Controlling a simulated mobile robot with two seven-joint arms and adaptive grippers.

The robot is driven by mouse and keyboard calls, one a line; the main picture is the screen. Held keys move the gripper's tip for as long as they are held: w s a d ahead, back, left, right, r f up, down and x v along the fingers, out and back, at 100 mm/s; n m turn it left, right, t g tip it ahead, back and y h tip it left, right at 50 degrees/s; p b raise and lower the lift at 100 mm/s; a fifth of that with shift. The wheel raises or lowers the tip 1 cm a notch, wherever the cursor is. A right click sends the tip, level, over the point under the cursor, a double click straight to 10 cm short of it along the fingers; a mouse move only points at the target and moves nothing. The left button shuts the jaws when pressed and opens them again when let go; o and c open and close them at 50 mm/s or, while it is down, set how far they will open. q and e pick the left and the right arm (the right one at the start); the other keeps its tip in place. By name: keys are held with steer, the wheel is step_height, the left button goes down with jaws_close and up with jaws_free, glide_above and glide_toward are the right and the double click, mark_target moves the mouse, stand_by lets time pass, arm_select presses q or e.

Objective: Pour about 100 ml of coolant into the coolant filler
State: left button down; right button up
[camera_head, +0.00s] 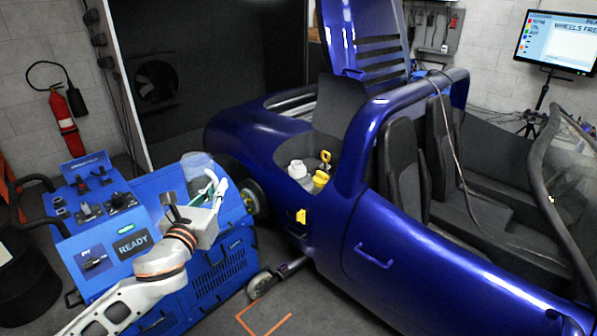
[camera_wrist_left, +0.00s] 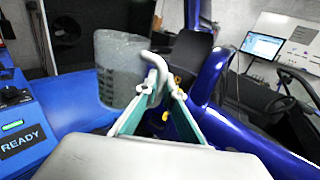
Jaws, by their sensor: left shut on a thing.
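My left gripper (camera_head: 212,186) is shut on the handle of a clear grey jug (camera_head: 197,163). In the left wrist view the jug (camera_wrist_left: 120,72) looks about upright, with its handle between the fingertips (camera_wrist_left: 155,75); its liquid level cannot be told. The jug is in front of the car's rear, left of and apart from the white reservoir-like part (camera_head: 297,170) in the car's side opening. This is probably the coolant filler; its mouth is too small to make out. A yellow-handled part (camera_head: 325,157) and a yellow part (camera_head: 320,180) are beside it. My right gripper is not in view.
The blue car (camera_head: 330,225) fills the right, its rear lid raised (camera_head: 365,45). A blue dynamometer unit (camera_head: 225,270) with a READY display stands at its rear wheel, below my left arm. A monitor (camera_head: 556,40) and a fire extinguisher (camera_head: 63,122) are farther back.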

arm_select(q)
steer(key=shift+r, duration=0.1)
stand_by(0.4)
steer(key=s+a+f+n+y, duration=0.1)
steer(key=s+a+f, duration=0.1)
steer(key=s, duration=0.8)
steer(key=s+a+f+y, duration=0.1)
steer(key=s+f, duration=0.4)
steer(key=s, duration=0.5)
steer(key=shift+s+a+n+y, duration=0.15)
steer(key=shift+a+n+y, duration=0.25)
steer(key=shift+a, duration=0.5)
